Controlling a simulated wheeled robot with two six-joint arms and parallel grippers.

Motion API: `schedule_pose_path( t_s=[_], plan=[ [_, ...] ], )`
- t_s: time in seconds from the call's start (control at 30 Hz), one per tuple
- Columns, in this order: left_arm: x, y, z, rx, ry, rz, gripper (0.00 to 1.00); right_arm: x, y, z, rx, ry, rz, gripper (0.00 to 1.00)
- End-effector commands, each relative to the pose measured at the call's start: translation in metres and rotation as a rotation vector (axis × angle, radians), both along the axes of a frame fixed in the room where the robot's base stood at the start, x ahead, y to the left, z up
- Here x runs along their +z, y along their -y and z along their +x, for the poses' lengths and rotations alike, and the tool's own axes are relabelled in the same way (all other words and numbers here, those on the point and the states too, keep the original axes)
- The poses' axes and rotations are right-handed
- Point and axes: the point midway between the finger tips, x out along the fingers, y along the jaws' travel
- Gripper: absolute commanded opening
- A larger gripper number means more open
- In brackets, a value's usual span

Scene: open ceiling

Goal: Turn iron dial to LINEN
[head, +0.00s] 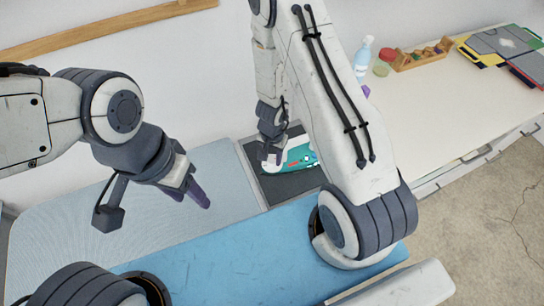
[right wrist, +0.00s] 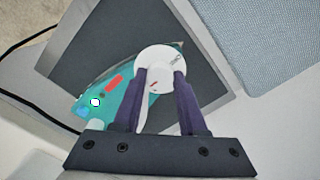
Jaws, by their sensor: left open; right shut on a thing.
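The teal iron (head: 300,158) lies on a dark grey rest plate (head: 283,184) with a light border, beyond the blue board. It also shows in the right wrist view (right wrist: 113,92), partly hidden by my fingers. Its round white dial (right wrist: 160,66) carries small dark marks and a short red mark; I cannot read the settings. My right gripper (right wrist: 160,78) is shut on the dial, with one purple finger on each side. In the head view my right arm hides part of the iron. My left gripper (head: 197,192) is open and empty above the pale blue surface.
The ironing surface (head: 70,225) fills the left front, with a blue strip (head: 262,240) nearer me. A white counter (head: 430,115) on the right holds a bottle (head: 363,55), a wooden rack (head: 420,57) and folded items (head: 500,45). A dark cord (right wrist: 30,110) runs beside the plate.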

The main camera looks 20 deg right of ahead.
Motion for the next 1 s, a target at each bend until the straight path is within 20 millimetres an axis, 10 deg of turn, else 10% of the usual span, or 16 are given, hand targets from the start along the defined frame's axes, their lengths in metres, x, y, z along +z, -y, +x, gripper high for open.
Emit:
schedule_pose_path(
  t_s=[1.0],
  plan=[
    [-0.0001, 0.0, 0.0, 0.0, 0.0, 0.0, 0.5, -0.0001, -0.0001, 0.0, -0.504, 0.0, 0.0, 0.0]
  ],
)
